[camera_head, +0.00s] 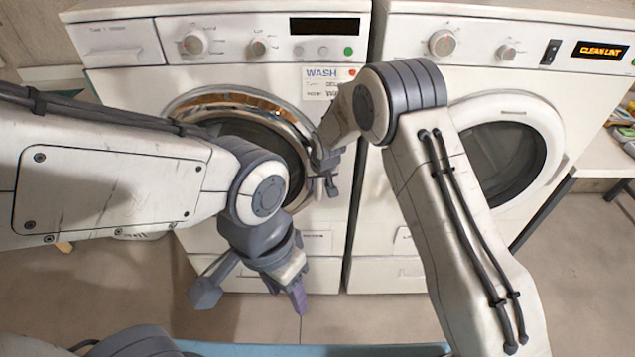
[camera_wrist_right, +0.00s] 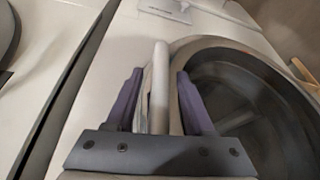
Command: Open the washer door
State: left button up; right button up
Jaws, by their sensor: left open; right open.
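The washer (camera_head: 270,90) is the left white machine, marked WASH. Its round door (camera_head: 232,112) has a chrome ring and dark glass and looks shut in the head view; my left arm covers part of it. The door's pale upright handle (camera_wrist_right: 160,85) stands between the two purple fingers of my right gripper (camera_wrist_right: 160,105), which is open around it with gaps showing. In the head view my right gripper (camera_head: 328,176) is at the door's right edge. My left gripper (camera_head: 252,296) is open and empty, in front of and below the door.
A second white machine (camera_head: 415,215) with a round door (camera_head: 505,150) and a CLEAN LINT display stands close to the right, a narrow gap between. A table (camera_head: 590,155) with items is at far right. The floor (camera_head: 390,318) in front is clear.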

jog(key=shift+w+f, duration=0.1)
jog(key=shift+f, duration=0.2)
grip_shut()
dwell(1.3)
